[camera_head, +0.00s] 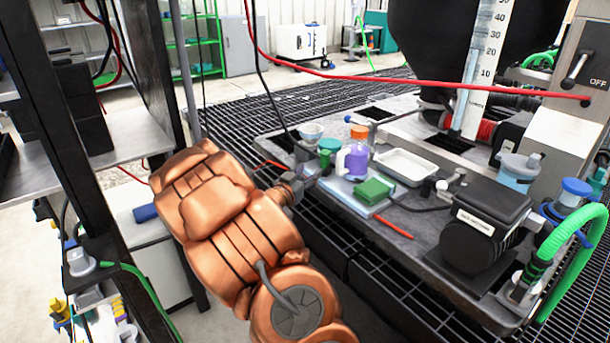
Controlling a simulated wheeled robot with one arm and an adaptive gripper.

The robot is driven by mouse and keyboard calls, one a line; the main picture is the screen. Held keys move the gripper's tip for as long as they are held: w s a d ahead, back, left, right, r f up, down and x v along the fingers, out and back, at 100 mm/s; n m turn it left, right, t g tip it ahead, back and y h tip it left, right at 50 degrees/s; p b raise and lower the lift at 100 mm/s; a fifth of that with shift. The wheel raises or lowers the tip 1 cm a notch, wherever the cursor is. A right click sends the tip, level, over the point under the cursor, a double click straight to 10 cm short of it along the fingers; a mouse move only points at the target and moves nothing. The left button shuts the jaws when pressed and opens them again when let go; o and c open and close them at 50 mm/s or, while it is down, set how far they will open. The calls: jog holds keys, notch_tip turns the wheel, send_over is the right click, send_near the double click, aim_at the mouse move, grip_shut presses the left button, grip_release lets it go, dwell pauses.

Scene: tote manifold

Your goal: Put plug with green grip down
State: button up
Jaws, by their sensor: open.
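My copper-coloured arm reaches from the lower middle toward the grey bench on the right. My gripper (314,174) is small and dark at its end, at the left edge of the bench, and it is open. A small upright green piece (325,161) stands just beyond the fingertips, beside a white jug. It may be the plug with the green grip, but its lower part is hard to make out. I cannot tell whether the gripper touches it.
A green block (374,191), a purple bottle with an orange cap (357,160), a white tray (407,167) and a red pen-like stick (394,227) crowd the bench near my gripper. A black device (484,223) stands at the right. A dark rack post rises at the left.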

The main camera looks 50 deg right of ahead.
jog(key=shift+s+a+f, duration=0.1)
jog(key=shift+s+a, duration=0.05)
jog(key=shift+a, duration=0.55)
